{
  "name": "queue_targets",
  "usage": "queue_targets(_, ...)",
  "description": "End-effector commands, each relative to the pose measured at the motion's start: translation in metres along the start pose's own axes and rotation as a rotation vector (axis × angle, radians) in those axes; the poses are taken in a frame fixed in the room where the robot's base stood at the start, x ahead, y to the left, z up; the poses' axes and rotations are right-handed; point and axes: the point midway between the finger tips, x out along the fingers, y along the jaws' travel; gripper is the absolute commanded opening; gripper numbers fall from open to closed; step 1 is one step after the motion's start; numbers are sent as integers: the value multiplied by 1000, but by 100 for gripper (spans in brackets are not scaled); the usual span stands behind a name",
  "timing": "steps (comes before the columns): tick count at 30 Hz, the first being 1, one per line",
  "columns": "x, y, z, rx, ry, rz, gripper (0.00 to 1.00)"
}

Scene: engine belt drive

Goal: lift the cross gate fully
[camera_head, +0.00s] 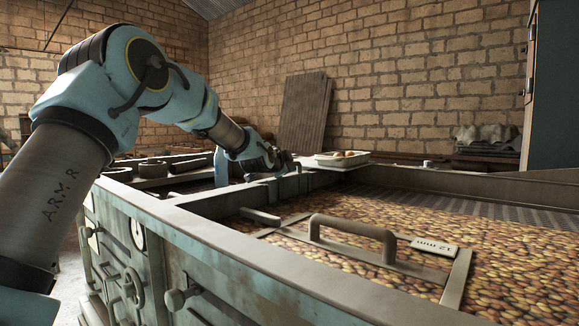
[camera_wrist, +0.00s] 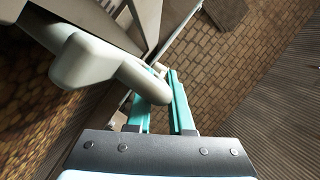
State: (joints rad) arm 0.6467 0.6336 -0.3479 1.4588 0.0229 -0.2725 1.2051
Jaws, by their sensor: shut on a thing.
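In the wrist view, the teal fingers of my gripper (camera_wrist: 163,80) are closed around the end of a thick grey rounded handle (camera_wrist: 90,62). The handle reaches in from the upper left, and I take it to be the cross gate's. The gate's panel cannot be made out clearly. In the head view, my arm reaches over the machine's left side, and my gripper (camera_head: 268,162) is small and dark near the far cross rail. What it holds is hidden there, so I cannot tell how high the gate stands.
The machine's long metal rim (camera_head: 215,232) runs along the near side. A bed of small brown and yellow produce (camera_head: 510,245) fills the right side. A handled frame with a "12 mm" tag (camera_head: 432,246) lies on it.

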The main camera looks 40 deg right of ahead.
Motion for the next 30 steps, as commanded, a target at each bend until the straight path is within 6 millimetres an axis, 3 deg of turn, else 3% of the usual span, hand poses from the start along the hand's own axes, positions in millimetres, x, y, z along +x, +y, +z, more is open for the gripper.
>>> queue_targets(12,0,-1,-1,0,0,1,0)
queue_targets(21,-11,-43,-28,2,3,-4,0)
queue_targets(30,-13,-50,-32,2,4,-7,0)
